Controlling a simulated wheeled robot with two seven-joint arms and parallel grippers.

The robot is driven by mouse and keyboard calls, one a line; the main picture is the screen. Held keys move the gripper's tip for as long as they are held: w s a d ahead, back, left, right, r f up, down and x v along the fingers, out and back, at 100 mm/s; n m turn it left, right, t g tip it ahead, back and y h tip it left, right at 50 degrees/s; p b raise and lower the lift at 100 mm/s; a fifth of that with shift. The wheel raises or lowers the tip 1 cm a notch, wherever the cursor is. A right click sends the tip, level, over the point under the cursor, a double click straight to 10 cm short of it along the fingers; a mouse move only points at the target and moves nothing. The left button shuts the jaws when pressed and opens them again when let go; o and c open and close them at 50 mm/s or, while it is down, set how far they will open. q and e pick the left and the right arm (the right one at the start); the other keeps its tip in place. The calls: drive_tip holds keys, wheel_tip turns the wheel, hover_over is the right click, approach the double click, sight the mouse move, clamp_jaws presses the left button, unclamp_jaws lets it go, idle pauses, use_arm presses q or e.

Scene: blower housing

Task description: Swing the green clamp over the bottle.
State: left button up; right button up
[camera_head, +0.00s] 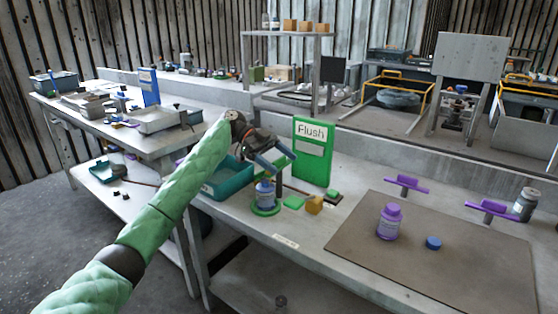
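A bottle (265,194) with a pale label stands upright in a round green holder (265,209) on the right-hand bench. My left gripper (278,161) is just above and behind the bottle, with its two blue fingers apart. A dark upright post (279,184) stands beside the bottle, below the fingers. The green clamp cannot be made out clearly; the gripper covers the area over the post. A green sign (313,150) reading "Flush" stands behind. My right gripper is not in view.
A purple bottle (389,222) and a blue cap (433,243) are on a brown mat (440,278). Purple clamps (407,184) stand behind the mat.

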use_arm(q)
drive_tip(key=v, duration=0.8)
drive_tip(key=shift+d, duration=0.1)
idle(0.3)
